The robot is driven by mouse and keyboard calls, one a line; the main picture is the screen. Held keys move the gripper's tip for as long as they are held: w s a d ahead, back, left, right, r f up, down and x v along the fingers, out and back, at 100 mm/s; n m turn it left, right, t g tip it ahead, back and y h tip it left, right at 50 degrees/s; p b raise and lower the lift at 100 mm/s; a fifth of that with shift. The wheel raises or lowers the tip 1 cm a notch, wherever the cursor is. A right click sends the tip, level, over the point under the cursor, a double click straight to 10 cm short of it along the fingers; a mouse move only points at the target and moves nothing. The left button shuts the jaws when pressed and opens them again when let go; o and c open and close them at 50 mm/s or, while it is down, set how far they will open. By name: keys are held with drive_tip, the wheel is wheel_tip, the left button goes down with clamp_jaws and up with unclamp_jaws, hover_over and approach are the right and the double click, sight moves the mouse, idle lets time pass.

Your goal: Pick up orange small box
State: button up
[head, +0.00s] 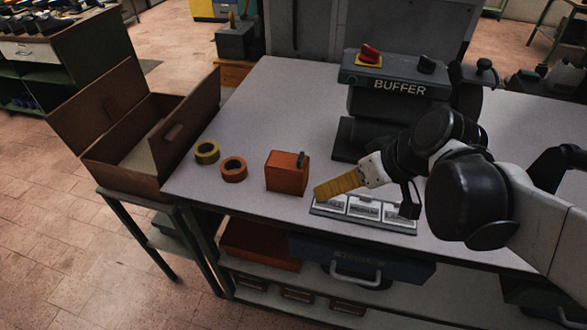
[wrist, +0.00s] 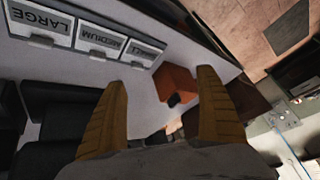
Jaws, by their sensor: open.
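The orange small box (head: 287,173) stands upright on the grey workbench, with a small dark piece on its top right edge. My gripper (head: 318,192) is to the right of the box in the head view, apart from it and above the labelled tray. In the wrist view the box (wrist: 175,82) shows between the two yellow-brown fingers of my gripper (wrist: 160,95), beyond their tips. The fingers are spread wide with nothing between them.
An orange tape roll (head: 233,169) and a yellow one (head: 207,152) lie left of the box. The labelled tray (head: 408,228) is at the front edge. A buffer machine (head: 398,87) stands behind. An open brown case (head: 120,172) is at left.

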sight(293, 162)
drive_tip(key=w+a+f+n+y, duration=0.1)
drive_tip(key=w+a+n+y, duration=0.1)
drive_tip(key=w+n+y, duration=0.1)
drive_tip(key=w+a+f+n+y+b, duration=0.1)
drive_tip(key=w+a+n+y, duration=0.1)
drive_tip(key=w+n, duration=0.1)
drive_tip(key=w+a+f+n+y+b, duration=0.1)
drive_tip(key=w+a+n+y, duration=0.1)
drive_tip(key=w+n+y, duration=0.1)
drive_tip(key=shift+w+a+f+n+y, duration=0.1)
drive_tip(key=shift+w+a+n+y, duration=0.2)
drive_tip(key=shift+w, duration=0.35)
drive_tip(key=b+x, duration=0.1)
drive_tip(key=x, duration=0.1)
drive_tip(key=b+x, duration=0.1)
drive_tip(key=x, duration=0.2)
drive_tip(key=shift+w+f+b, duration=0.25)
drive_tip(key=shift+w+b, duration=0.1)
drive_tip(key=shift+w, duration=0.05)
drive_tip(key=shift+r, duration=0.1)
drive_tip(key=c, duration=1.3)
